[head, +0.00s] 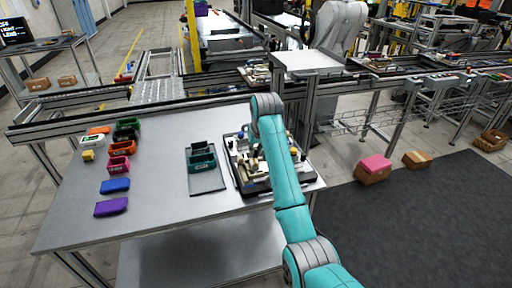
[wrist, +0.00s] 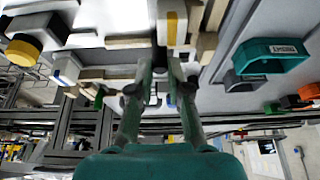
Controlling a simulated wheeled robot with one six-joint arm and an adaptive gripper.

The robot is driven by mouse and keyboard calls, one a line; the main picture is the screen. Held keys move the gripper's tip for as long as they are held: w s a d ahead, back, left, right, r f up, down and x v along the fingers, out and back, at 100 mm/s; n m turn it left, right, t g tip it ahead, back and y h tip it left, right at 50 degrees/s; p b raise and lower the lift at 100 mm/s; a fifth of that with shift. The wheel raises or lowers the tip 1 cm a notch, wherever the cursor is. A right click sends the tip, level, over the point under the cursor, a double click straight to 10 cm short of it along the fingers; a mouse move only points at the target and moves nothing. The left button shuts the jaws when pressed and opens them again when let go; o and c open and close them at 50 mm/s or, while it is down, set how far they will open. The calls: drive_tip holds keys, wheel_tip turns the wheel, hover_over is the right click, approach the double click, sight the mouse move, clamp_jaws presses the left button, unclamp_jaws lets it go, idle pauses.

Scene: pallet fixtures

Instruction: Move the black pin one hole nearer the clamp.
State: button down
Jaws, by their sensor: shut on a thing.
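My gripper (wrist: 160,70) is in the wrist view, low over the pallet fixture, with its fingers close together. It is shut on a small dark piece between the fingertips, which appears to be the black pin (wrist: 160,62); the fingers hide most of it. I cannot tell whether its lower end is in a hole. In the head view the fixture pallet (head: 249,188) lies at the right of the table, and my arm covers the gripper and part of the pallet. I cannot clearly make out the clamp or the row of holes.
A block with a yellow stripe (wrist: 172,24) and a yellow round knob (wrist: 22,50) stand near the gripper. A teal bin (head: 202,161) sits on a dark mat (head: 207,183) left of the pallet. Coloured bins and blocks line the left side. The table's middle is clear.

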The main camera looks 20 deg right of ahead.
drive_tip(key=shift+f, duration=0.25)
drive_tip(key=c, duration=1)
unclamp_jaws()
drive_tip(key=shift+c, duration=0.2)
drive_tip(key=v, duration=0.7)
drive_tip(key=shift+r, duration=0.3)
drive_tip(key=shift+s, duration=0.1)
